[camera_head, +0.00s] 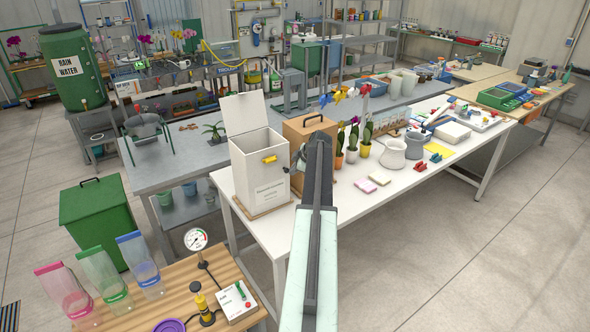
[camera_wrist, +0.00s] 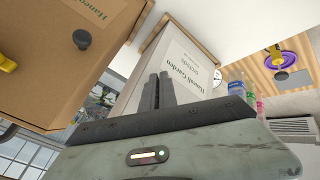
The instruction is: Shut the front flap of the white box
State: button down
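The white box (camera_head: 244,172) stands on the white table, its top uncovered. A white panel (camera_head: 243,112) stands raised at its top rear; I cannot tell whether this is the flap named in the task. A yellow catch (camera_head: 269,159) and a printed label show on the box's walls. In the wrist view the labelled white wall (camera_wrist: 188,52) lies beyond my gripper (camera_wrist: 160,76). My gripper's two dark fingers are close together with nothing visible between them. In the head view my arm hides most of the gripper, beside the box's right side.
A brown box (camera_head: 303,127) with a black handle stands right behind the white box; in the wrist view it (camera_wrist: 70,50) fills the upper left. The floor at right is clear.

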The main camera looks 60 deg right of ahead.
jog(key=s+r+p, duration=0.8)
jog(key=s+r, duration=0.1)
jog(key=w+a+f+m+g+y+b, duration=0.15)
jog(key=w+a+f, duration=0.35)
jog(key=a, duration=0.7)
jog(key=w+a+f+g+y+b, duration=0.1)
jog(key=w+a+f+b, duration=0.15)
jog(key=w+a, duration=0.8)
jog(key=w+a+f+m+g+y+b, duration=0.1)
jog(key=w+a+f+b, duration=0.25)
jog(key=a, duration=1.15)
jog(key=s+a+f+m+g+b, duration=0.1)
jog(key=s+a+f+b, duration=0.2)
jog(key=a, duration=1.5)
jog(key=s+a+f+m+g+h+b, duration=0.1)
jog(key=a+f, duration=0.4)
jog(key=a, duration=1.3)
jog(key=s+m+g+b, duration=0.1)
jog(key=s+b, duration=0.1)
jog(key=shift+s+a+f, duration=0.2)
jog(key=shift+s+a, duration=0.05)
jog(key=shift+s, duration=0.05)
jog(key=shift+a, duration=0.1)
